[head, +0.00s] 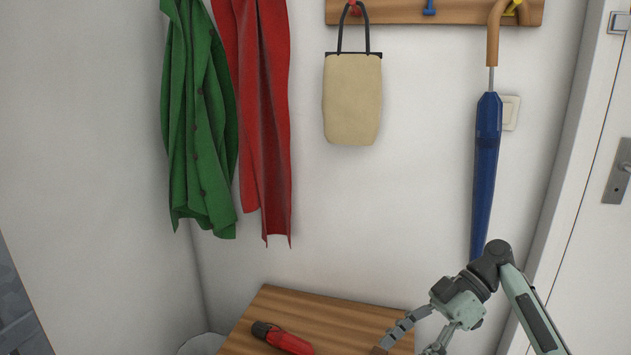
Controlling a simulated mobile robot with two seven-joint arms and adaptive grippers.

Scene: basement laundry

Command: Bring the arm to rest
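My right arm comes in from the lower right, and its gripper (408,348) is low over the right edge of the wooden bench top. Its two fingers are spread apart and point down and to the left. I see nothing between them, though the frame's bottom edge cuts off the view near the tips. My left gripper is not in view.
Above hang a green shirt (200,130), a red scarf (263,120), a beige bag (352,100) and a blue umbrella (487,150) near the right arm. A white door (590,230) is at right.

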